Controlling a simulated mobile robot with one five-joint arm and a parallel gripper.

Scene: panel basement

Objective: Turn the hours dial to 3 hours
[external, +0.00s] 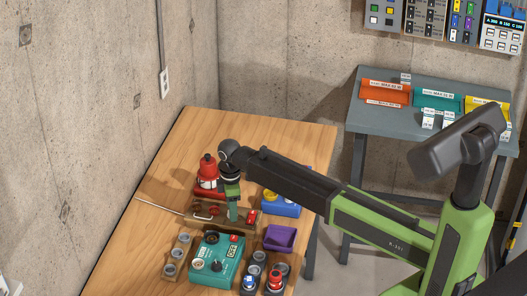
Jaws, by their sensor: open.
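A teal control box (208,252) stands on the wooden table. Its top carries a dark round dial (217,266), a pale round part beside it and a small display. The dial's markings and pointer are too small to read, and I cannot tell for sure that it is the hours dial. My gripper (233,217) points down behind the box, over the brown board with red parts. It is open and apart from the dial. Its fingers are small here, and nothing shows between them.
The table's back is clear.

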